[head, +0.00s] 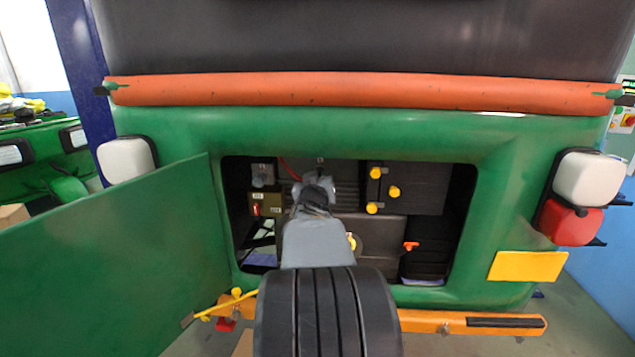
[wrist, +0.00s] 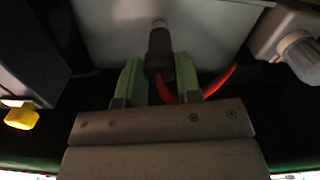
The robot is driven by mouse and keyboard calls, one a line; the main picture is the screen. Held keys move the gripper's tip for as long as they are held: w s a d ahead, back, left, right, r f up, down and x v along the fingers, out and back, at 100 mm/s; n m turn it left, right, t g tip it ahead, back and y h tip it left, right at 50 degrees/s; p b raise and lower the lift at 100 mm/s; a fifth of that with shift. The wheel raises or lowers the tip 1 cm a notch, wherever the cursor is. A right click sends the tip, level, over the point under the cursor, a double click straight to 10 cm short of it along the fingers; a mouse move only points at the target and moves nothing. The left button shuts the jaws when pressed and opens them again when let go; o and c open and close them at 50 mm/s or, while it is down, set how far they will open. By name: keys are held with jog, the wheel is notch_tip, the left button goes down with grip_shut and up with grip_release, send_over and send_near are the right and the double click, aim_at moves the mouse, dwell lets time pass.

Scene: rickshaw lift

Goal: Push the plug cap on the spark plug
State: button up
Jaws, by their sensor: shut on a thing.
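In the wrist view, my gripper (wrist: 158,72) has its two green fingers on either side of the black plug cap (wrist: 160,45) and is shut on it. A red lead (wrist: 219,82) runs from the cap's lower end and curves off to the right. The cap's far end points at a grey block (wrist: 110,25). A small pale spot, possibly the spark plug (wrist: 159,23), shows at the tip; I cannot tell how far the cap sits on it. In the head view my arm reaches into the engine bay and hides the cap; a bit of red lead (head: 289,168) shows.
The green rear body frames the bay opening (head: 468,225). An open green door (head: 120,260) stands at left. Yellow knobs (head: 394,191) on a dark box are right of my arm. An orange bumper bar (head: 440,321) crosses below. A yellow part (wrist: 22,117) and a grey knob (wrist: 299,55) flank my gripper.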

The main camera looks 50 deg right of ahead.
jog(key=o, duration=1)
jog(key=shift+c, duration=0.2)
jog(key=shift+c, duration=0.6)
jog(key=v, duration=0.8)
jog(key=shift+p, duration=0.45)
jog(key=shift+a, duration=0.1)
